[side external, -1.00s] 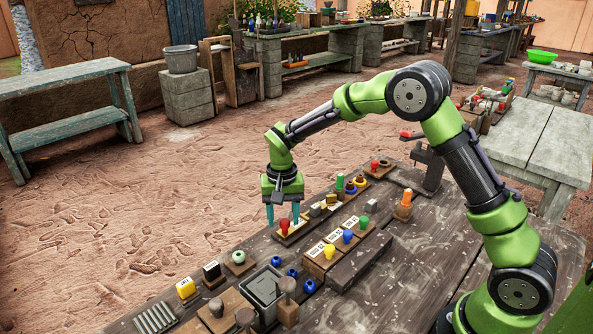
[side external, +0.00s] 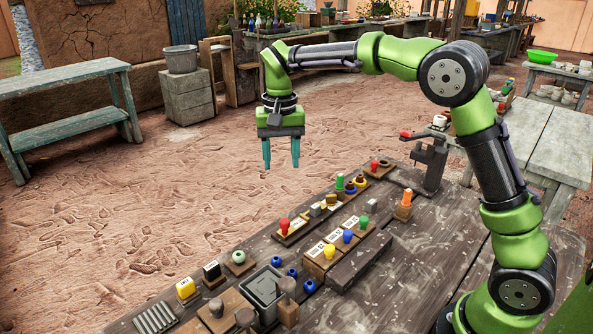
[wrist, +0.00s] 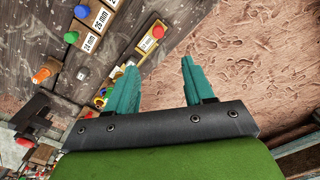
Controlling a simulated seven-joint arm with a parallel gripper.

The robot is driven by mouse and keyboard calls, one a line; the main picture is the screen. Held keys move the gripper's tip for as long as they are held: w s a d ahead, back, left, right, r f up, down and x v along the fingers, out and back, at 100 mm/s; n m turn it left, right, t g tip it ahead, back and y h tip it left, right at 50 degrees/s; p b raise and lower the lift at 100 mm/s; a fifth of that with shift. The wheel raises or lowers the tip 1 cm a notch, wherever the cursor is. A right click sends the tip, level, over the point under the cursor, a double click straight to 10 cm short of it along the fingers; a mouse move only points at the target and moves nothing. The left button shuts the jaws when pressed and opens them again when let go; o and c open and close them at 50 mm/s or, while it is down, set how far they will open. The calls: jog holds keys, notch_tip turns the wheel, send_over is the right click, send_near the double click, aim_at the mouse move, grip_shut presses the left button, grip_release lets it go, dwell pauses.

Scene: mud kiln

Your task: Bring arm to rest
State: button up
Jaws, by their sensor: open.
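My gripper (side external: 281,153) hangs fingers-down above the far edge of the dark wooden table (side external: 420,235). Its two teal fingers are apart with nothing between them, and they also show in the wrist view (wrist: 162,88). A red peg (side external: 284,225) stands on a small board (side external: 291,234) on the table, below the fingers and apart from them. In the wrist view the red peg (wrist: 157,32) lies to the left of the fingers' gap. My arm is raised and bent over the table's right side.
Yellow, blue and green pegs (side external: 347,237) stand on labelled blocks. An orange peg (side external: 407,197), a vise (side external: 430,160), a grey tray (side external: 262,290), blue beads and a yellow block (side external: 186,288) are also on the table. The air around my gripper is clear.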

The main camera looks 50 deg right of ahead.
jog(key=shift+w, duration=0.1)
jog(key=s+r+n+t+y, duration=0.2)
jog(key=s+t, duration=0.5)
jog(key=s, duration=1.7)
jog(key=shift+s+r+n, duration=0.2)
jog(key=shift+r+n, duration=0.35)
jog(key=shift+n, duration=0.25)
